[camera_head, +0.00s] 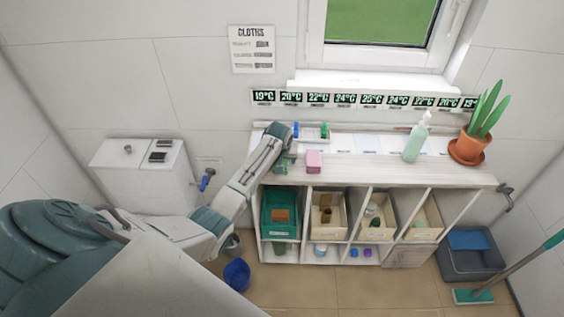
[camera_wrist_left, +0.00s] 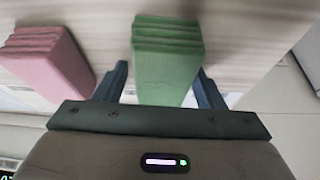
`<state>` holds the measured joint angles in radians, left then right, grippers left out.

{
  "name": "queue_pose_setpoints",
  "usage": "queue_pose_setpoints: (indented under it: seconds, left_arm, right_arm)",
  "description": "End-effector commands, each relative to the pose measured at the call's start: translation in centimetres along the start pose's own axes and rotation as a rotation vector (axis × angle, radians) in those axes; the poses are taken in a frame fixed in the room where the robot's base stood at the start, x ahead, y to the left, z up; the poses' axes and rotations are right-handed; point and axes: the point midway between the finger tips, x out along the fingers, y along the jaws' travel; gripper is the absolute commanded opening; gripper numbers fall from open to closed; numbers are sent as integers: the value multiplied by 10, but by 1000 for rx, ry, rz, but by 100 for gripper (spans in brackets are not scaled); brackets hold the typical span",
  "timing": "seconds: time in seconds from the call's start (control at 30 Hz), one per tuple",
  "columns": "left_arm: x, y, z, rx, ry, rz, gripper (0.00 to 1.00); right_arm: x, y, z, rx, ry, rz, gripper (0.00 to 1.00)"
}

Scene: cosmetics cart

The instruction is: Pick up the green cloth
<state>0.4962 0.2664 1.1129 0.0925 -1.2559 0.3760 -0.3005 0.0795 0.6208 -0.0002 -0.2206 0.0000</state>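The green cloth (camera_wrist_left: 167,55), a folded block, stands between the two fingers of my left gripper (camera_wrist_left: 162,75) in the left wrist view. The fingers are spread on either side of it, with a small gap visible on the left; contact on the right is unclear. In the head view my left gripper (camera_head: 284,158) is at the left end of the cart top and largely hides the green cloth. My right gripper is not in view.
A pink folded cloth (camera_head: 314,161) stands just right of the gripper and also shows in the left wrist view (camera_wrist_left: 45,60). A soap bottle (camera_head: 415,140) and a potted plant (camera_head: 470,148) stand farther right. Bins, including a green one (camera_head: 266,213), fill the shelf below.

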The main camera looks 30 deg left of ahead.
Motion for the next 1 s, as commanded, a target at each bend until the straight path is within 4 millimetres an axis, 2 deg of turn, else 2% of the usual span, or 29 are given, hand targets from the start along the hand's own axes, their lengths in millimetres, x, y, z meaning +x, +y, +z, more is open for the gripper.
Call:
queue_pose_setpoints:
  seconds: [0.03, 0.17, 0.57, 0.67, 0.8, 1.0]
  left_arm:
    - [0, 0, 0, 0, 0, 0, 53]
    - [0, 0, 0, 0, 0, 0, 28]
    - [-4, 0, -2, 0, 3, 1, 28]
    - [-10, 0, -5, -1, 4, 1, 28]
    - [-29, 0, -14, -1, 8, 1, 28]
    - [-48, 2, 26, 1, 2, 1, 28]
  right_arm:
    - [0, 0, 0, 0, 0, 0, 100]
    - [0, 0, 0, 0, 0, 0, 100]
    - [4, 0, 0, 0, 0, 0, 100]
    - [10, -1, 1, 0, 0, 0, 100]
    - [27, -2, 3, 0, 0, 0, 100]
    - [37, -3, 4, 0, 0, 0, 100]
